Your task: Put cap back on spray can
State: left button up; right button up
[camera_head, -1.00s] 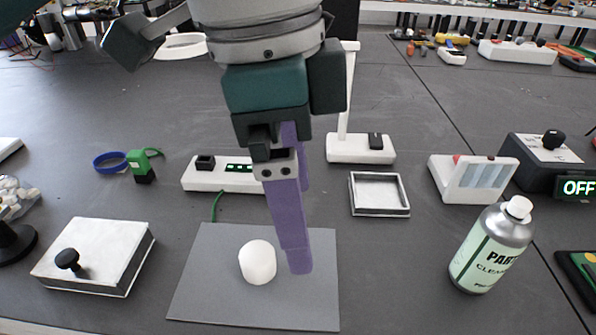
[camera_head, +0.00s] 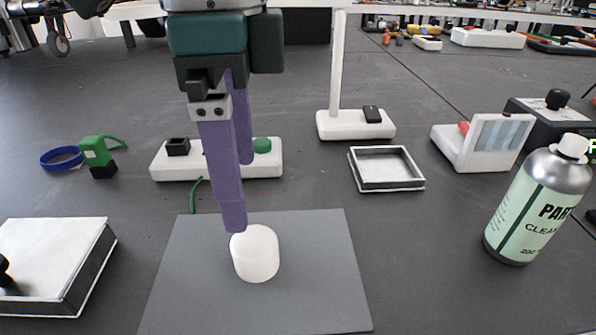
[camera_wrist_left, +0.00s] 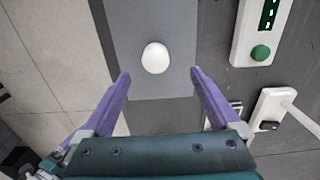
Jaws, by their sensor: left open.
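The white cap (camera_head: 256,255) stands on a grey mat (camera_head: 310,290); it also shows in the left wrist view (camera_wrist_left: 155,57). The spray can (camera_head: 538,205), with a pale green label and a white nozzle on top, stands upright on the table at the right. My left gripper (camera_head: 238,197) points down with purple fingers, open and empty. In the head view its near fingertip overlaps the cap's upper left edge. In the left wrist view the cap lies just beyond the fingertips (camera_wrist_left: 160,74), between their lines. Contact cannot be told. My right gripper is not in view.
A white box with a button and switch (camera_head: 270,165) stands behind the mat. A shallow square tray (camera_head: 385,185) lies behind right, a white stand (camera_head: 355,125) beyond it. A white-topped box (camera_head: 50,265) is at front left. Table between mat and can is clear.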

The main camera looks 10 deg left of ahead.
aim_at(253, 241)
pick_arm(q)
jog(key=shift+f+b, duration=0.4)
jog(key=shift+f, duration=1.5)
jog(key=shift+s+d+f+b, duration=0.1)
jog(key=shift+f+b, duration=0.2)
jog(key=shift+f, duration=0.6)
jog(key=shift+s+d+f+b, duration=0.15)
jog(key=shift+f+b, duration=0.15)
jog(key=shift+f, duration=0.55)
jog(key=shift+s+d+f+b, duration=0.1)
jog(key=shift+f+b, duration=0.2)
jog(key=shift+f, duration=0.6)
jog(key=c, duration=1.4)
notch_tip(253, 241, up, 20)
jog(key=p, duration=0.5)
jog(key=shift+r, duration=0.1)
